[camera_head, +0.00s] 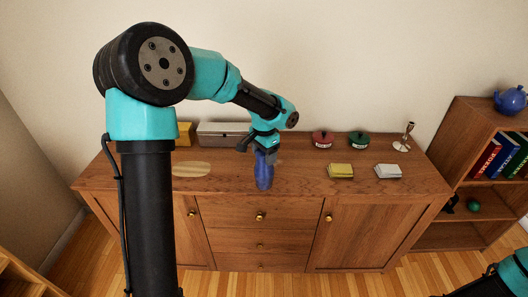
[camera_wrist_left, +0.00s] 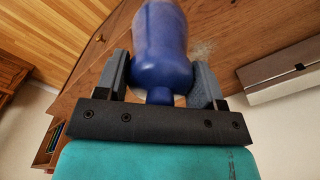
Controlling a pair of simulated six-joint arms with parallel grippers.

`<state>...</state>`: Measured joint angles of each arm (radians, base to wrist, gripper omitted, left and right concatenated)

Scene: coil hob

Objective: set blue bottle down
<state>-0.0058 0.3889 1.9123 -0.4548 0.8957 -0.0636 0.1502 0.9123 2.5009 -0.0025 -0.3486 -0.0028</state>
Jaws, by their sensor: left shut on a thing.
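The blue bottle (camera_head: 264,171) is upright at the front middle of the wooden sideboard (camera_head: 300,181). My left gripper (camera_head: 265,150) is above it and shut on its upper part. In the left wrist view the bottle (camera_wrist_left: 162,50) sits between the two grey fingers of the left gripper (camera_wrist_left: 162,82), with its neck towards the palm. I cannot tell whether the bottle's base touches the sideboard top. My right gripper is not in view; only part of my right arm shows at the lower right.
A pale oval mat (camera_head: 191,169) lies left of the bottle. A grey box (camera_head: 228,133) and a yellow box (camera_head: 186,133) stand behind. To the right are a red pot (camera_head: 323,139), a green pot (camera_head: 359,139), a yellow block (camera_head: 340,171), a white block (camera_head: 388,171) and a candlestick (camera_head: 404,138).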

